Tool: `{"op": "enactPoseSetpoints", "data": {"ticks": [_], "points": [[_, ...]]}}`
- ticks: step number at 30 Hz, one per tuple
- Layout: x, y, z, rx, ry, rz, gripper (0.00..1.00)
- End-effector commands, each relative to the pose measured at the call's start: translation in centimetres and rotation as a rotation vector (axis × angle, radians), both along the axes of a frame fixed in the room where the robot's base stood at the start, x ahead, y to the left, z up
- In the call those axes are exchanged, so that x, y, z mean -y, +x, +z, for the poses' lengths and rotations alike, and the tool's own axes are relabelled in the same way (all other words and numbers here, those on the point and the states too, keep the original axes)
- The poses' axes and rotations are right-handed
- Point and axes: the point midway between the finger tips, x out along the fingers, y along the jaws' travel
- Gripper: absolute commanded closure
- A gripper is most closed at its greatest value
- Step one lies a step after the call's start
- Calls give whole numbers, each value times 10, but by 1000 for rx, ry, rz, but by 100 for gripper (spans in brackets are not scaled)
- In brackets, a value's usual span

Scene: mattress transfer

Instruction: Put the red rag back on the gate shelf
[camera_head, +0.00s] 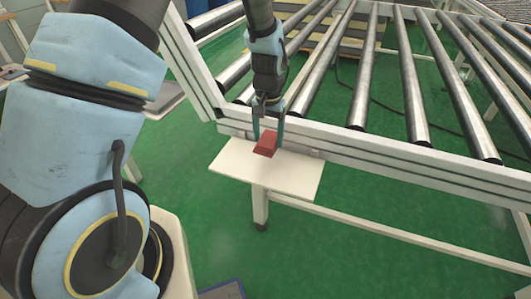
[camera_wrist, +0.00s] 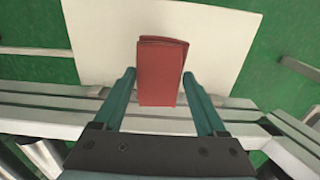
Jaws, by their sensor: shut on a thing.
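The red rag (camera_head: 267,145) is a small folded block between the fingers of my gripper (camera_head: 268,137). My gripper points down and is shut on it, over the white gate shelf (camera_head: 234,160). In the wrist view, the rag (camera_wrist: 162,70) shows between the two teal fingers of my gripper (camera_wrist: 163,85), with the pale shelf (camera_wrist: 226,45) behind it. The rag is over the shelf's inner part, close to the frame rail. I cannot tell whether its underside touches the shelf.
The roller conveyor (camera_head: 408,75) with metal rollers lies behind the shelf. Its white frame rail (camera_head: 390,165) runs along the shelf's inner edge. A lower white bar (camera_head: 390,243) crosses at the right. Green floor (camera_head: 330,245) is open in front.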

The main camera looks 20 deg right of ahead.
Motion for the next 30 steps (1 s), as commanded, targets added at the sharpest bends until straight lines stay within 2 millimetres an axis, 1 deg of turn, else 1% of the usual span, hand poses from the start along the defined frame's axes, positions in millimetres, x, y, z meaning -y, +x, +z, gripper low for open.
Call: {"op": "enactPoseSetpoints", "data": {"ticks": [1, 3, 8, 12, 15, 18, 25, 28, 29, 30], "points": [[0, 0, -9, -3, 3, 0, 78], [0, 0, -19, -2, 2, 0, 78], [0, 0, -33, -1, 1, 0, 78], [-1, -1, -54, -3, 3, 1, 78], [0, 0, -65, -1, 1, 1, 78], [0, 0, -70, 1, -1, 1, 78], [0, 0, -71, 1, -1, 1, 78], [0, 0, -74, 1, -1, 1, 78], [0, 0, -73, 1, -1, 1, 23], [0, 0, -73, 1, -1, 1, 18]]}}
